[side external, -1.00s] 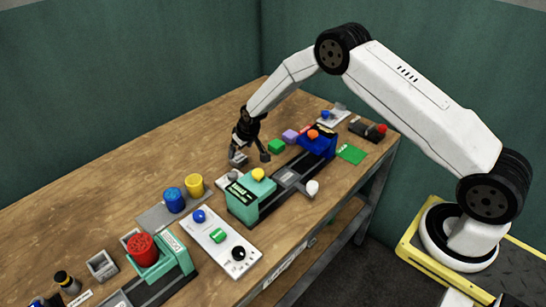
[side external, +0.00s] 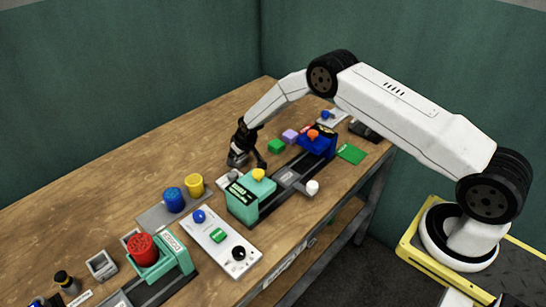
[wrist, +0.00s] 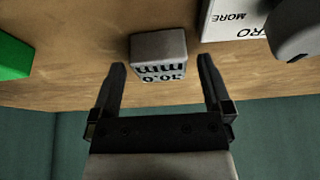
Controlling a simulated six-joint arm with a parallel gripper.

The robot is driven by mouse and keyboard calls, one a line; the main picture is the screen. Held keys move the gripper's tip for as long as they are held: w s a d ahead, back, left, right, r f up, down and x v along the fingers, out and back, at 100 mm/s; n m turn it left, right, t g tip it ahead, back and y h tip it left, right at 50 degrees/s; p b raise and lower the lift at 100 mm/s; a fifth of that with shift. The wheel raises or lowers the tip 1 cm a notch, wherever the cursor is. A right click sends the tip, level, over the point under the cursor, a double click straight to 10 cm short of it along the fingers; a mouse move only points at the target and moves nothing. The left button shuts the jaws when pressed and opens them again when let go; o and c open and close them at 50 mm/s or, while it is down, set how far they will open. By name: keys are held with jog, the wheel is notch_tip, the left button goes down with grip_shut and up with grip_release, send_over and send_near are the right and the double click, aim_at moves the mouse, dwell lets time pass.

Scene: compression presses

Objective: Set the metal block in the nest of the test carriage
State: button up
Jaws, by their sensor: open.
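The metal block (wrist: 158,52) is a small grey cube marked 30.0 mm, resting on the wooden table in the wrist view. My gripper (wrist: 162,66) is open, with one finger on each side of the block's near part and visible gaps between. In the side view my gripper (side external: 248,163) is low over the table, behind the teal press; the block is hard to tell from the fingers there. The test carriage (side external: 289,177) is a grey piece on a dark rail beside the teal press (side external: 244,205), with a white knob (side external: 312,187). Its nest looks empty.
A white panel (wrist: 232,20) and a rounded grey part (wrist: 292,28) are close to the right finger.

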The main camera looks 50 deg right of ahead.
jog(key=shift+w+f, duration=0.1)
jog(key=shift+f, duration=0.3)
grip_shut()
dwell(0.4)
